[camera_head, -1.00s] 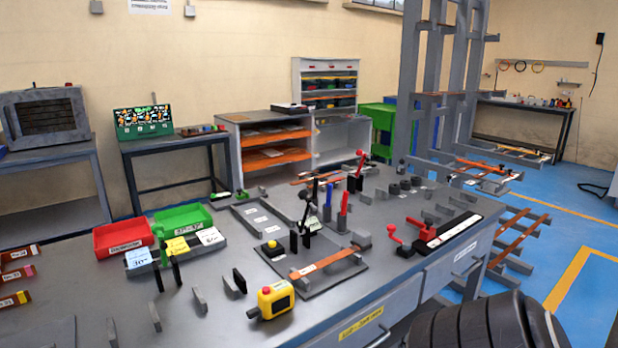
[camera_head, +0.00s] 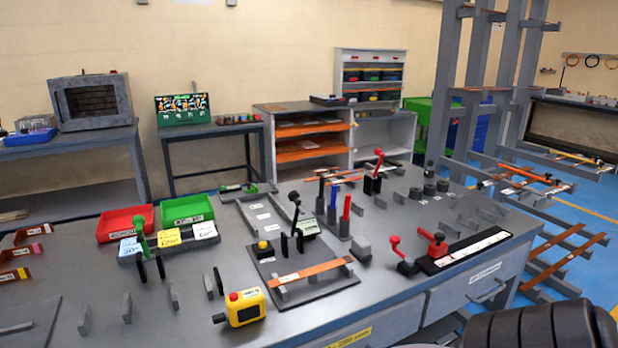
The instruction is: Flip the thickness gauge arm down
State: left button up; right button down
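Several lever-like arms stand on the grey workbench (camera_head: 190,325), and I cannot tell for sure which is the thickness gauge arm. A green arm (camera_head: 139,232) stands up by the card holder. A black-knobbed lever (camera_head: 295,210) stands up behind the plate with the copper bar (camera_head: 310,272). A red-tipped lever (camera_head: 378,160) stands up on a black block farther back. A short red-knobbed arm (camera_head: 396,246) tilts up at the right, beside a red clamp (camera_head: 435,243) on a black ruled strip (camera_head: 475,250). Neither gripper is in view.
A red bin (camera_head: 124,222) and a green bin (camera_head: 188,210) stand at the back left. A yellow control box with a red button (camera_head: 245,307) stands near the front edge. A copper rack (camera_head: 560,240) stands beyond the bench's right end.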

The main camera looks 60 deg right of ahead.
aim_at(292, 196)
jog(key=k+l, duration=0.15)
jog(key=l, duration=0.15)
jog(key=k+l, duration=0.15)
jog(key=l, duration=0.2)
jog(key=k+l, duration=0.15)
jog(key=l, duration=0.15)
jog(key=k+l, duration=0.15)
jog(key=l, duration=0.15)
